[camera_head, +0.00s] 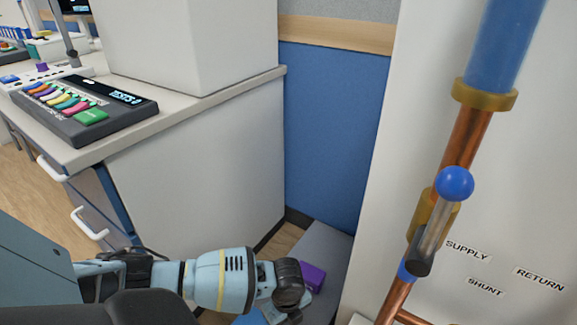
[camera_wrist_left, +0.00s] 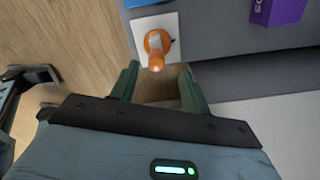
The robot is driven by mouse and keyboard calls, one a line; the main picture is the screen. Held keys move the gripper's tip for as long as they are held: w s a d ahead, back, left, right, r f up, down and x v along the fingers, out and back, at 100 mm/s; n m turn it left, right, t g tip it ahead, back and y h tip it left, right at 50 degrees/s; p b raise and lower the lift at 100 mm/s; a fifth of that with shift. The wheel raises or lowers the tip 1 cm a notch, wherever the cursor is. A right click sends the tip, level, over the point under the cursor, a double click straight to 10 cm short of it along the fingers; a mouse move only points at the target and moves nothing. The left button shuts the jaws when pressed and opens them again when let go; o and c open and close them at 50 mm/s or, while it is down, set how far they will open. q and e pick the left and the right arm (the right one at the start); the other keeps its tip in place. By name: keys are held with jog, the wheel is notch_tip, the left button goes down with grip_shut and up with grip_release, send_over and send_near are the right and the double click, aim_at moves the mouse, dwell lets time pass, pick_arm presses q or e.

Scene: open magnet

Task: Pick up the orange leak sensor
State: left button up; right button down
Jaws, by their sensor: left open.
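The orange leak sensor (camera_wrist_left: 156,42) appears in the left wrist view as an orange ring with a rounded stem, on a white square plate (camera_wrist_left: 171,20) beside a grey surface. My left gripper (camera_wrist_left: 158,70) is open, with its two green fingers on either side of the stem's lower end in that view. Whether they touch it I cannot tell. In the head view my left gripper (camera_head: 291,307) is low at the bottom centre, and the orange sensor is hidden there. My right gripper is not in view.
A purple box (camera_head: 314,277) sits on a grey surface (camera_head: 325,246) just beyond my left gripper; it also shows in the wrist view (camera_wrist_left: 277,11). A white cabinet (camera_head: 205,170) stands on the left. Copper and blue pipes (camera_head: 467,135) run down a white panel on the right.

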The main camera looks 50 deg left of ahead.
pick_arm(q)
jog(key=shift+f, duration=0.75)
jog(key=f+b, duration=0.2)
jog(key=f, duration=0.1)
jog(key=f+b, duration=0.1)
jog(key=shift+s+d+f, duration=0.25)
jog(key=shift+f, duration=0.05)
jog(key=shift+f+b, duration=0.35)
jog(key=shift+f, duration=0.05)
jog(key=shift+r, duration=0.1)
grip_shut()
